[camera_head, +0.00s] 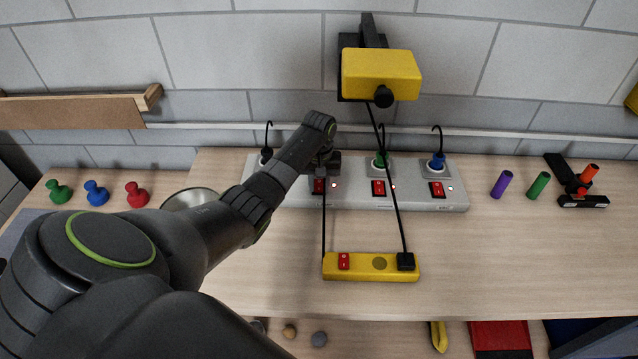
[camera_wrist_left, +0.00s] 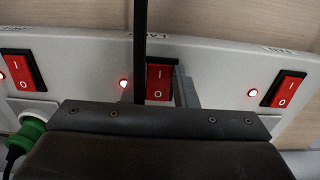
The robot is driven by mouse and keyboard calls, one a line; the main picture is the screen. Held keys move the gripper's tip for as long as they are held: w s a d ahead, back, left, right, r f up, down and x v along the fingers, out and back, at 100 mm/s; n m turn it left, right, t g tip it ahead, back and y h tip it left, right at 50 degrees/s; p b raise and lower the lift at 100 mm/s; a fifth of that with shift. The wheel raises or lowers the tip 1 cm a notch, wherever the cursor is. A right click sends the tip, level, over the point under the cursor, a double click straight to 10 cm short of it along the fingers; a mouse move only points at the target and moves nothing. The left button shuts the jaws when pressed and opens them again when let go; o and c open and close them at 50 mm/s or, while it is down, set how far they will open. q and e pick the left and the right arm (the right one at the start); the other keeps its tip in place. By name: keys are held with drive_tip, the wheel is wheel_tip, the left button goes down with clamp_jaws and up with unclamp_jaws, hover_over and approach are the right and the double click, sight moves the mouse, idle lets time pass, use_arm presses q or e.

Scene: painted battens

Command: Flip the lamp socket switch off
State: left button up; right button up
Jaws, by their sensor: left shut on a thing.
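The grey socket strip (camera_head: 460,197) lies along the back of the table. The lamp socket switch (camera_wrist_left: 160,80) is a red rocker marked I and O, with an upside-down label above it in the left wrist view. The red light (camera_wrist_left: 123,84) beside it is lit. In the head view the switch (camera_head: 319,187) shows just below my left gripper (camera_head: 322,173). My right gripper is not in view.
A black cable (camera_wrist_left: 140,45) runs close past my left gripper. Other red switches (camera_head: 378,188) have lit lights. Green (camera_head: 380,160) and blue (camera_head: 437,162) plugs stand behind.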

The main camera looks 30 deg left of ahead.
sight(320, 180)
use_arm(q)
drive_tip(key=shift+w, duration=0.1)
drive_tip(key=shift+w+a+g+h+b, duration=0.2)
drive_tip(key=shift+g+h+b, duration=0.1)
drive_tip(key=shift+g+b, duration=0.45)
drive_tip(key=shift+r+g+h+b, duration=0.2)
drive_tip(key=shift+g+h+b, duration=0.25)
drive_tip(key=shift+b, duration=0.3)
drive_tip(key=o, duration=1)
drive_tip(key=shift+b+v, duration=0.9)
drive_tip(key=shift+v, duration=5.15)
